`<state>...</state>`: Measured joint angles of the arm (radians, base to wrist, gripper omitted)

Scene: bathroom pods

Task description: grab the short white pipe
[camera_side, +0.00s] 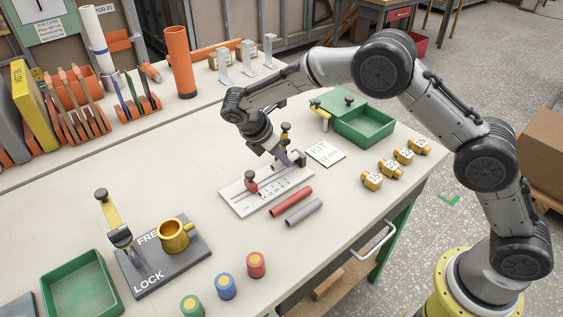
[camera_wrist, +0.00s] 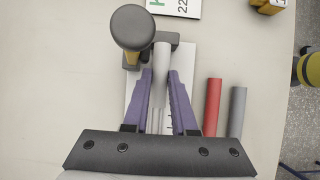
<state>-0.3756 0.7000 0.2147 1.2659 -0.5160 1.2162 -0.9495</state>
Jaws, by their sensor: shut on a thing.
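A short white pipe (camera_wrist: 161,62) lies in the wrist view between the two purple fingers of my gripper (camera_wrist: 160,76). The fingers are shut on its sides. Its far end is at the dark block of a clamp with a round black knob (camera_wrist: 133,27). In the side view my gripper (camera_side: 285,159) is low over the far right end of a white ruled fixture board (camera_side: 240,203). The pipe is mostly hidden there by the fingers and clamp. I cannot tell whether the pipe is clear of the fixture.
A red rod (camera_side: 291,201) and a grey rod (camera_side: 304,213) lie just in front of the board. A KIT card (camera_side: 325,153), brass fittings (camera_side: 372,180) and a green tray (camera_side: 364,128) are to the right. A FREE/LOCK plate (camera_side: 158,276) holds a brass cup (camera_side: 174,237).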

